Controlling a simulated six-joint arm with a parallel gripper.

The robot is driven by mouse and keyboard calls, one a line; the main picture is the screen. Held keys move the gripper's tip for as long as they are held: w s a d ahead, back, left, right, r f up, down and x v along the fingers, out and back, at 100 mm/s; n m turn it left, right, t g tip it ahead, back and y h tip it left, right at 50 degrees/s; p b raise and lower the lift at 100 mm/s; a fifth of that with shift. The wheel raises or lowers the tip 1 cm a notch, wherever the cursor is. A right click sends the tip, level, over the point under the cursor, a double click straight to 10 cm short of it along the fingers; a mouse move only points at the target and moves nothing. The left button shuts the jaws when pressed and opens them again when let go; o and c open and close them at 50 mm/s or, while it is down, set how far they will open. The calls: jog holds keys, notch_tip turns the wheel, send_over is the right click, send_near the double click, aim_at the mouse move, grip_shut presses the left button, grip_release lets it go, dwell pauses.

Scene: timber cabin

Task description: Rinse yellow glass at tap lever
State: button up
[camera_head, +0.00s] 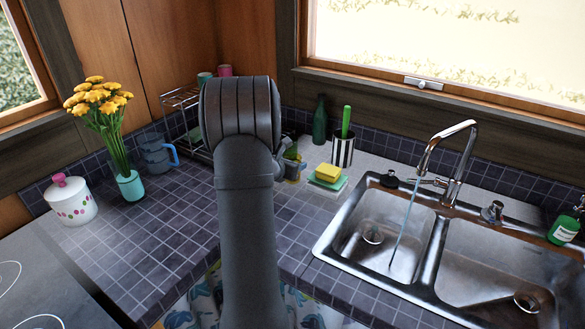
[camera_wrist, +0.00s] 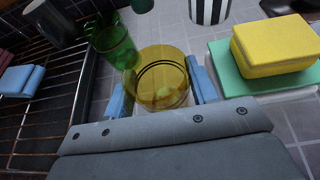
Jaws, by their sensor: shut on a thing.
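The yellow glass (camera_wrist: 162,72) is transparent amber with dark rings. It sits between the blue-tipped fingers of my gripper (camera_wrist: 160,88), which is shut on it. In the head view, a small part of the yellow glass (camera_head: 295,175) shows beside my arm, above the tiled counter; my arm hides most of the gripper. I cannot tell whether the glass touches the counter. The chrome tap (camera_head: 460,165) stands behind the sink at the right, with a lever (camera_head: 432,183) at its base. A water stream (camera_head: 404,225) falls from its spout into the left basin (camera_head: 360,235).
A green glass (camera_wrist: 113,45) stands close left of the yellow glass, beside a wire rack (camera_wrist: 35,110). A yellow sponge (camera_head: 327,172) on a green one (camera_head: 330,183), a striped holder (camera_head: 342,152) and a green bottle (camera_head: 319,120) stand between my gripper and the sink.

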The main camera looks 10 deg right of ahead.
notch_tip(320, 180, up, 9)
jog(key=s+d+m+g+h, duration=0.25)
jog(key=s+d, duration=0.35)
jog(key=s, duration=0.5)
jog(key=s+d+m+g+h, duration=0.1)
jog(key=s+d+m+g, duration=0.3)
jog(key=s, duration=0.6)
jog(key=s+d+f+m+g, duration=0.1)
jog(key=s+d+m+g, duration=0.2)
jog(key=s, duration=1.8)
jog(key=w+d+f, duration=0.3)
jog(key=w+d, duration=0.6)
jog(key=d, duration=0.2)
jog(key=shift+h, duration=0.35)
jog(key=shift+w, duration=0.15)
jog(key=shift+s+d, duration=0.1)
jog(key=shift+s, duration=0.1)
jog(key=shift+s+d, duration=0.25)
jog(key=shift+s, duration=0.05)
jog(key=shift+w+a, duration=0.15)
jog(key=shift+w, duration=0.05)
jog(key=shift+w+a, duration=0.25)
jog(key=shift+w, duration=0.05)
